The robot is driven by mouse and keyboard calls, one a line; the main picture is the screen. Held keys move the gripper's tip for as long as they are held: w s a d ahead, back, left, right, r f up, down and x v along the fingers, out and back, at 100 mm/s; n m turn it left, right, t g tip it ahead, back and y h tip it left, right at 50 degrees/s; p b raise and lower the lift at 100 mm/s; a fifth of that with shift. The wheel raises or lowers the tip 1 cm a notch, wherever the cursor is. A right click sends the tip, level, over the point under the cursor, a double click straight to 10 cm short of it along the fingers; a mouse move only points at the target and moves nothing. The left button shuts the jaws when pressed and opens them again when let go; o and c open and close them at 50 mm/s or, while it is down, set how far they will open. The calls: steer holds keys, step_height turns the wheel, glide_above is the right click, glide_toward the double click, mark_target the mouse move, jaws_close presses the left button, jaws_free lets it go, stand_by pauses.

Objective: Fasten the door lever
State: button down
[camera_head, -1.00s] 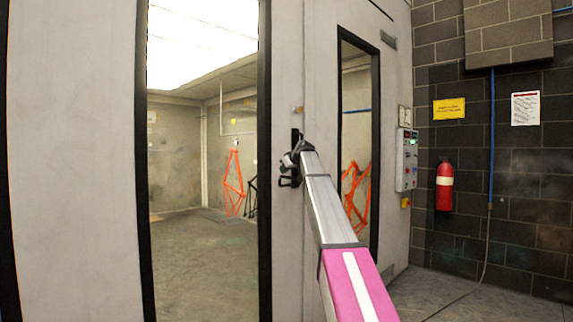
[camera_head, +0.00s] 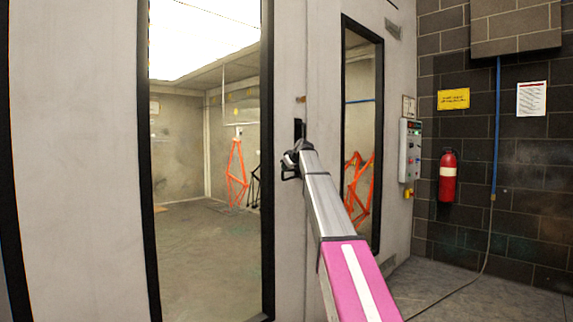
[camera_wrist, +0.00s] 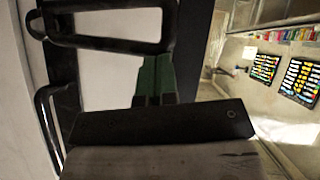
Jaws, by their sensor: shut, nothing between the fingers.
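The black door lever shows in the wrist view as a bent bar (camera_wrist: 100,42) with a dark mount behind it against the pale door. In the head view a black plate (camera_head: 298,130) stands upright beside the seam right of the large glazed door panel (camera_head: 78,150). My gripper (camera_head: 289,160) is at the lower end of this plate, at the end of my outstretched arm. Its shut, empty green-padded fingers (camera_wrist: 155,80) lie just beside the lever bar; I cannot tell whether they touch it. My own wrist hides part of the hardware.
Right of the seam is a narrow window (camera_head: 361,140), then a control box (camera_head: 409,152). A red fire extinguisher (camera_head: 447,178) and a blue pipe (camera_head: 495,130) are on the dark block wall. Orange frames (camera_head: 236,172) show behind the glass. The floor at right is mostly clear.

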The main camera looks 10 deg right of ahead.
steer(key=w+d+f+n+t+h, duration=0.2)
steer(key=f+n, duration=0.1)
steer(key=f, duration=0.6)
steer(key=w+d+f+n+t+h, duration=0.2)
steer(key=d+f+n+t, duration=0.1)
steer(key=f, duration=0.6)
steer(key=shift+d+f, duration=0.2)
steer(key=shift+d, duration=0.05)
steer(key=shift+w+f, duration=0.1)
steer(key=s+a+r, duration=0.1)
steer(key=s+a, duration=0.1)
steer(key=s, duration=1.1)
steer(key=shift+a+r, duration=0.15)
steer(key=shift+r, duration=0.2)
